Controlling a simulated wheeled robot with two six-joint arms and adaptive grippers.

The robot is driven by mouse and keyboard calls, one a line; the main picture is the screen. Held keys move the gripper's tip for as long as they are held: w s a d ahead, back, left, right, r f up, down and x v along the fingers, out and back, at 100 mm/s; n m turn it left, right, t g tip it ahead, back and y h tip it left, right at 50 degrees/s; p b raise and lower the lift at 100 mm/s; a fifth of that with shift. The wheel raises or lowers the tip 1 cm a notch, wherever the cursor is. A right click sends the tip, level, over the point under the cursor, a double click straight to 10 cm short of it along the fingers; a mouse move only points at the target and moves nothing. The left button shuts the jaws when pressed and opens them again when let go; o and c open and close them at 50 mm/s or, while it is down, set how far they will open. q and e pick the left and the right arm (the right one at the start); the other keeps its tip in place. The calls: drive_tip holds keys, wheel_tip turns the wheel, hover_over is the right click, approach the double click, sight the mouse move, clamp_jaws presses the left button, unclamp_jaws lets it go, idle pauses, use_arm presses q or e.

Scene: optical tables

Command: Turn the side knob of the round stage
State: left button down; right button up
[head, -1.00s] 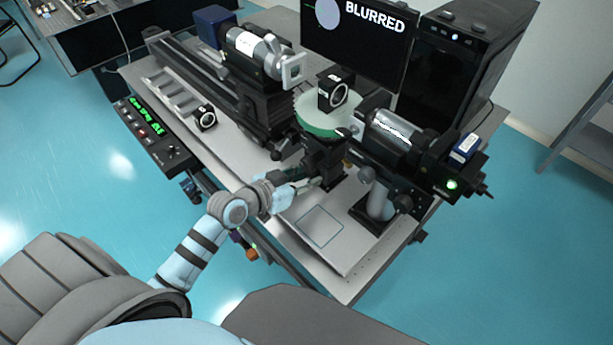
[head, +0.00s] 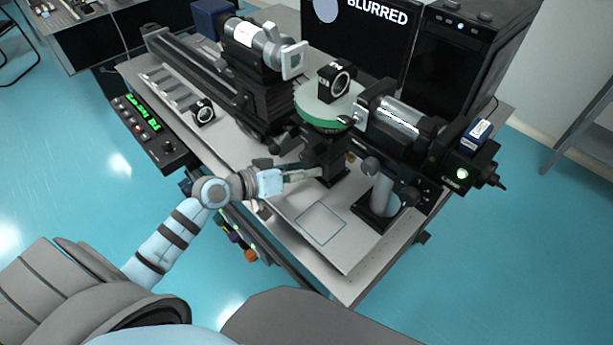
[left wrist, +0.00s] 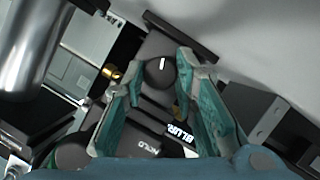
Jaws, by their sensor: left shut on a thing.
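The round stage (head: 318,121) is a disc with a green rim on a dark post, in the middle of the table in the head view. A black cube-shaped mount with a round lens (head: 335,82) stands on it. The side knob (left wrist: 160,74) is black and round with a white mark pointing nearly straight up in the left wrist view. My left gripper (head: 316,173) reaches the post below the disc from the left. In the left wrist view its two teal fingers (left wrist: 158,68) are shut on the knob, one on each side. In the head view the knob is too small to make out.
A barrel-shaped instrument (head: 395,118) stands right of the stage, and another on a rail (head: 250,45) is at the back left. A monitor (head: 360,40) reading "BLURRED" is behind. A control box (head: 150,135) lies at the left edge. The front tabletop (head: 320,222) is clear.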

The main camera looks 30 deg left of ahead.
use_arm(q)
drive_tip(key=n+b, duration=0.1)
drive_tip(key=n+h+b, duration=0.1)
drive_tip(key=b, duration=0.1)
drive_tip(key=shift+a+f+n, duration=0.1)
drive_tip(key=shift+f+n, duration=0.15)
drive_tip(key=shift+n, duration=0.05)
drive_tip(key=shift+r+n+h+b, duration=0.1)
drive_tip(key=shift+n+h+b, duration=0.6)
drive_tip(key=shift+n+b, duration=0.3)
drive_tip(key=c, duration=1.3)
unclamp_jaws()
drive_tip(key=v, duration=0.7)
drive_tip(key=shift+s+a, duration=0.15)
